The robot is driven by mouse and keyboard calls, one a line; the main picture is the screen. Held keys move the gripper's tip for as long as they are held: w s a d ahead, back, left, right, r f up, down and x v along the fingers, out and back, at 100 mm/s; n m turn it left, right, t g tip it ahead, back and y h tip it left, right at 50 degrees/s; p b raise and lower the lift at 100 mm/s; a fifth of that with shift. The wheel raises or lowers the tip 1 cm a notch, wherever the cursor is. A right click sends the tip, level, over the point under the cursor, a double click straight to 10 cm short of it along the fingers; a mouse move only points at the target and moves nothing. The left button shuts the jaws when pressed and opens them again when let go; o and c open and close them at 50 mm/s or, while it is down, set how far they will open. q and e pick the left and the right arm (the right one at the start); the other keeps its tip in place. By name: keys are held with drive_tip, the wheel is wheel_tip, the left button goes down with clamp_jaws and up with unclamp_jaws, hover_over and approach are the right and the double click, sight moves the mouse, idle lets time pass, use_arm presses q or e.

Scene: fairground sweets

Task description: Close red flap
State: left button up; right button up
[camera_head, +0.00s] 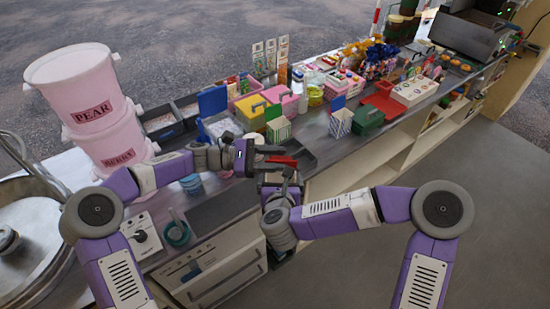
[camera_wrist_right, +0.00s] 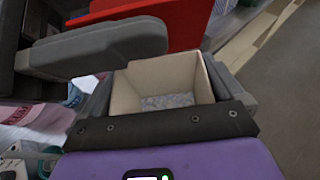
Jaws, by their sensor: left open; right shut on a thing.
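The red flap (camera_head: 283,160) shows in the head view close to the fingers of both grippers. In the right wrist view the red flap (camera_wrist_right: 185,28) stands raised behind an open cream box (camera_wrist_right: 152,105) with blue-grey bits inside. My right gripper (camera_head: 282,178) is shut on the cream box, with a finger on either side of it in the wrist view. My left gripper (camera_head: 272,154) is open beside the flap; its dark fingers (camera_wrist_right: 95,45) reach in from the left in the wrist view. I cannot tell whether they touch the flap.
Pink buckets (camera_head: 90,105) stand at the left. Open floor (camera_head: 470,170) lies to the right.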

use_arm(q)
clamp_jaws()
drive_tip(key=shift+a+m, duration=0.1)
drive_tip(key=shift+m, duration=0.2)
idle(0.5)
drive_tip(key=shift+s+f+m, duration=0.2)
drive_tip(key=shift+s+m, duration=0.2)
drive_tip(key=shift+m, duration=0.55)
drive_tip(key=shift+s+f+m, duration=0.15)
drive_tip(key=shift+s+m, duration=0.25)
drive_tip(key=shift+m, duration=0.5)
drive_tip(key=shift+s+f+m, duration=0.2)
drive_tip(key=shift+s+m, duration=0.2)
drive_tip(key=shift+m, duration=0.55)
unclamp_jaws()
drive_tip(key=shift+s, duration=0.1)
